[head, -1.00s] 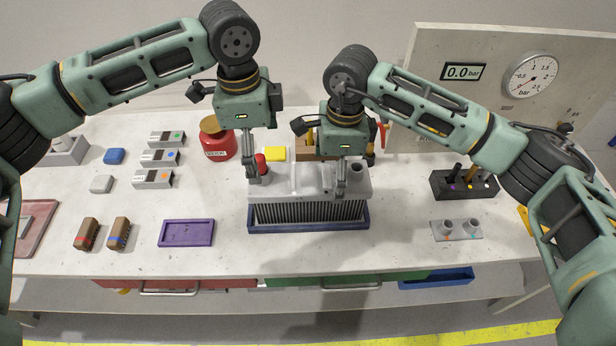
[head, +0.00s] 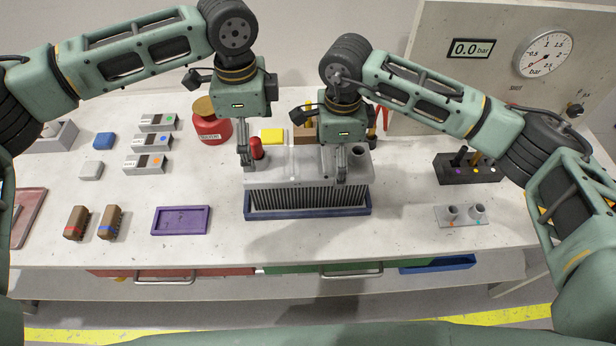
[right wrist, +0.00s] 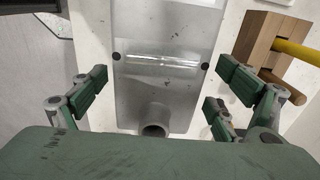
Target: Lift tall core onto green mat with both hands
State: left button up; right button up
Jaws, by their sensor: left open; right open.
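The tall core (head: 310,198), a grey finned block with a smooth grey top, stands upright in a dark blue tray (head: 308,214) on the bench. A red cap (head: 256,149) and a grey pipe stub (head: 358,156) sit on its top. My left gripper (head: 246,163) is open at the core's left end, near the red cap. My right gripper (head: 341,172) is open at the right part of its top. In the right wrist view its fingers stand apart on either side of the core's top (right wrist: 165,75); contact cannot be told. I see no green mat.
A purple tray (head: 181,221) lies left of the core. A red canister (head: 211,127) and yellow block (head: 272,136) stand behind. A black holder (head: 466,170) and grey two-stub plate (head: 461,215) are at right. The bench front is clear.

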aim_at(256, 155)
pick_arm(q)
notch_tip(256, 155, down, 6)
jog(key=shift+f, duration=0.1)
pick_arm(e)
notch_tip(256, 155, down, 6)
jog(key=shift+f, duration=0.15)
pick_arm(q)
jog(key=shift+c, duration=0.5)
pick_arm(e)
jog(key=shift+c, duration=0.5)
pick_arm(q)
jog(key=c, duration=1.8)
pick_arm(e)
jog(key=c, duration=1.9)
pick_arm(q)
jog(key=shift+c, duration=1.4)
jog(key=shift+w+r, duration=0.15)
jog(key=shift+r, duration=0.2)
pick_arm(e)
jog(key=shift+w+r, duration=0.15)
jog(key=shift+r, duration=0.2)
